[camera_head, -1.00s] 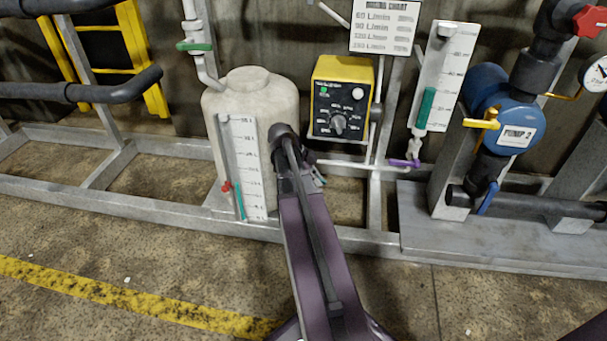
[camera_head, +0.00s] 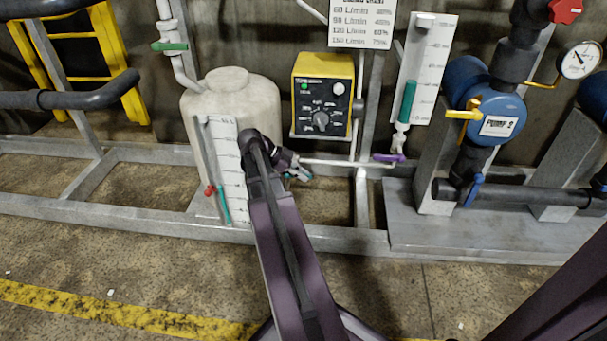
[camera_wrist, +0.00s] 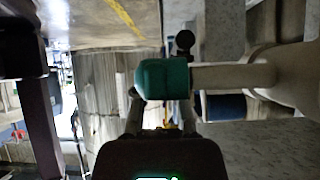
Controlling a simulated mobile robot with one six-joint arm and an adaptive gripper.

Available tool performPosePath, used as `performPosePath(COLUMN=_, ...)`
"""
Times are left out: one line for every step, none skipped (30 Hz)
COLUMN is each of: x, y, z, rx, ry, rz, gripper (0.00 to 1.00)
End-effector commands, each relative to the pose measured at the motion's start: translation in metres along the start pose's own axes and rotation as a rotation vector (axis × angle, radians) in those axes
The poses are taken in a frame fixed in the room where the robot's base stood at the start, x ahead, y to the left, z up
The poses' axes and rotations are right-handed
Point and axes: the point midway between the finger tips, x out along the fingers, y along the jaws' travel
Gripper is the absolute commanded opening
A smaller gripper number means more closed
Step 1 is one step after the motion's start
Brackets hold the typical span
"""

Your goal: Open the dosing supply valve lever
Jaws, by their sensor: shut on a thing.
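A teal lever (camera_wrist: 164,79) fills the middle of the wrist view, at the end of a pale pipe (camera_wrist: 235,76) that runs right. My gripper (camera_wrist: 162,100) is shut on it, one dark finger on each side. In the head view my gripper (camera_head: 300,174) is small, just right of the white tank, below the yellow dosing box, with a bit of teal at its tips. My wrist hides part of the valve there. No label on the teal lever is readable.
The white tank (camera_head: 255,105) stands left, with a level scale (camera_head: 229,165) in front. The yellow control box (camera_head: 322,95) is above my gripper. A purple lever (camera_head: 388,157) and blue pump (camera_head: 492,105) are to the right. The metal frame rail (camera_head: 320,240) runs below.

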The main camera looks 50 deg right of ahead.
Motion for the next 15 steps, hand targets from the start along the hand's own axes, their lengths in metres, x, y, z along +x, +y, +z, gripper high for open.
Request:
performPosePath(x=-0.0013, y=-0.0022, z=0.0018, rx=-0.003, ry=-0.005, rz=-0.002, gripper=0.0)
performPosePath(x=-0.0009, y=-0.0024, z=0.0014, rx=-0.003, ry=-0.005, rz=-0.002, gripper=0.0)
performPosePath(x=-0.0003, y=-0.0026, z=0.001, rx=-0.002, ry=-0.005, rz=-0.001, gripper=0.0)
performPosePath(x=0.0, y=-0.0028, z=0.0007, rx=-0.002, ry=-0.006, rz=0.0, gripper=0.0)
performPosePath(x=0.0004, y=-0.003, z=0.0005, rx=-0.001, ry=-0.006, rz=0.0, gripper=0.0)
performPosePath(x=0.0009, y=-0.0032, z=0.0001, rx=-0.001, ry=-0.006, rz=0.001, gripper=0.0)
performPosePath(x=0.0013, y=-0.0033, z=-0.0002, rx=-0.001, ry=-0.006, rz=0.002, gripper=0.0)
performPosePath(x=0.0016, y=-0.0035, z=-0.0004, rx=0.0, ry=-0.006, rz=0.002, gripper=0.0)
performPosePath(x=0.0021, y=-0.0037, z=-0.0007, rx=0.0, ry=-0.006, rz=0.003, gripper=0.0)
performPosePath(x=0.0024, y=-0.0039, z=-0.0009, rx=0.001, ry=-0.006, rz=0.003, gripper=0.21)
performPosePath(x=0.0027, y=-0.004, z=-0.0012, rx=0.001, ry=-0.006, rz=0.004, gripper=0.3)
performPosePath(x=0.0032, y=-0.004, z=-0.0016, rx=0.002, ry=-0.006, rz=0.005, gripper=0.42)
performPosePath(x=0.0036, y=-0.004, z=-0.002, rx=0.002, ry=-0.005, rz=0.005, gripper=0.5)
performPosePath(x=0.0039, y=-0.0039, z=-0.0023, rx=0.003, ry=-0.005, rz=0.006, gripper=0.5)
performPosePath(x=0.0043, y=-0.0038, z=-0.0027, rx=0.003, ry=-0.004, rz=0.007, gripper=0.5)
